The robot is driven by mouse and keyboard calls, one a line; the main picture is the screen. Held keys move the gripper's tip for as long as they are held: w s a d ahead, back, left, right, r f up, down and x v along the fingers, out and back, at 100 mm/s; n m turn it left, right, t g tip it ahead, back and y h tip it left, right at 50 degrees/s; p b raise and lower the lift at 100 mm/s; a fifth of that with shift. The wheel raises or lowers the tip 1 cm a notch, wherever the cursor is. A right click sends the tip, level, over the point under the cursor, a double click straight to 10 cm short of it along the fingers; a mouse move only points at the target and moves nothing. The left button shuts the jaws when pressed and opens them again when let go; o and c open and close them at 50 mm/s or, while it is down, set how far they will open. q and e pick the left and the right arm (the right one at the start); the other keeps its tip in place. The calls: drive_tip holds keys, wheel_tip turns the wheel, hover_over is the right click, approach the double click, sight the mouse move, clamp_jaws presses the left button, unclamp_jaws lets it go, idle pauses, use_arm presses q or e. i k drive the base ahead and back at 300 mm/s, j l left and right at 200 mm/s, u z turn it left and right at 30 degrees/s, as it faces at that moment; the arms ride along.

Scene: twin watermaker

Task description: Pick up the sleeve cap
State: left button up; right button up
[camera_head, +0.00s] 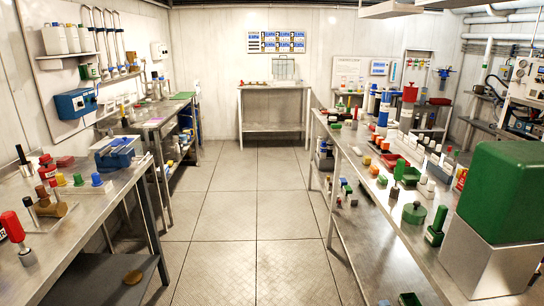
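I cannot tell for sure which thing is the sleeve cap. Small yellow (60,180), green (78,180) and blue (97,179) caps stand on a pale block on the left bench (95,222). A round green part with a knob (414,213) sits on the right bench (385,208), among several small coloured parts. Neither of my grippers shows in the head view.
A clear tiled aisle (228,220) runs between the benches to a table (274,88) at the back wall. A large green box on a metal block (500,195) stands at the near right. A red-handled tool (14,228) stands at the near left.

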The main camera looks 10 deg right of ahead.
sight(410, 93)
drive_tip(key=i, duration=0.8)
drive_tip(key=i+j+z, duration=0.15)
drive_tip(key=i, duration=0.65)
